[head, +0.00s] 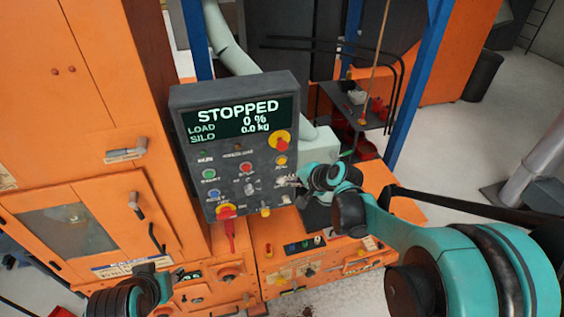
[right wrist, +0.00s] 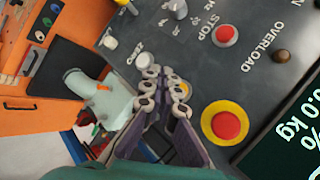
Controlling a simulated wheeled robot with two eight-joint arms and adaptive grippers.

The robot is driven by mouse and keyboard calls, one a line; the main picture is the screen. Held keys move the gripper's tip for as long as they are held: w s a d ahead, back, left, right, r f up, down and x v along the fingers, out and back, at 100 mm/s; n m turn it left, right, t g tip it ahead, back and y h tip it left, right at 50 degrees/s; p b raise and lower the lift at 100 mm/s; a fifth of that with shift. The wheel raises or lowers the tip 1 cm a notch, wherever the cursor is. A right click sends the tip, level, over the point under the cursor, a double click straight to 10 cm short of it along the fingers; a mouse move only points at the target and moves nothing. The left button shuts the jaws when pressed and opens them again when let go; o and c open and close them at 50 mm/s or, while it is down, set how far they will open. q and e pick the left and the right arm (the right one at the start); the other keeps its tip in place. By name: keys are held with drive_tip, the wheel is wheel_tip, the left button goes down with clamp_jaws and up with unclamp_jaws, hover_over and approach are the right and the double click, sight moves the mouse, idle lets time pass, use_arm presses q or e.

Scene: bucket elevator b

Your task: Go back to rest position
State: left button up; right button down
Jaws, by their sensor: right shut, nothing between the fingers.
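My right gripper (head: 288,183) is beside the lower right edge of the grey control panel (head: 185,155). In the right wrist view its fingertips (right wrist: 163,88) are together with nothing held, in front of the panel face. They partly hide a yellow button (right wrist: 185,88); I cannot tell whether they touch the panel. The panel screen (head: 240,117) reads STOPPED, load 0 %, silo 0.0 kg. My left arm shows at the lower left, but its gripper fingers cannot be made out.
The panel carries a red knob on a yellow base (head: 281,142), a green button (head: 209,174) and a red stop button (right wrist: 225,36). A tall orange cabinet (head: 95,90) stands at left. A blue post (head: 415,85) rises at right. Open floor (head: 480,130) lies beyond it.

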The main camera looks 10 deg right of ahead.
drive_tip(key=shift+f, duration=0.1)
idle(0.5)
drive_tip(key=s+f+n+g+h+b, duration=0.1)
drive_tip(key=s+f+n+h+b, duration=0.3)
drive_tip(key=s+f+n+b, duration=0.6)
drive_tip(key=s+f+b, duration=1)
drive_tip(key=s+b, duration=0.2)
drive_tip(key=s, duration=0.1)
drive_tip(key=shift+s+n+g, duration=0.3)
drive_tip(key=shift+s, duration=0.05)
drive_tip(key=shift+a+f, duration=0.1)
idle(1.9)
drive_tip(key=w+r+m+t+y+p, duration=0.1)
drive_tip(key=w+r+m+y+p, duration=0.3)
drive_tip(key=w+r+m+p, duration=0.6)
drive_tip(key=w+r+p, duration=1)
drive_tip(key=p, duration=0.3)
drive_tip(key=shift+r+m+t, duration=0.2)
drive_tip(key=shift+m+t, duration=0.1)
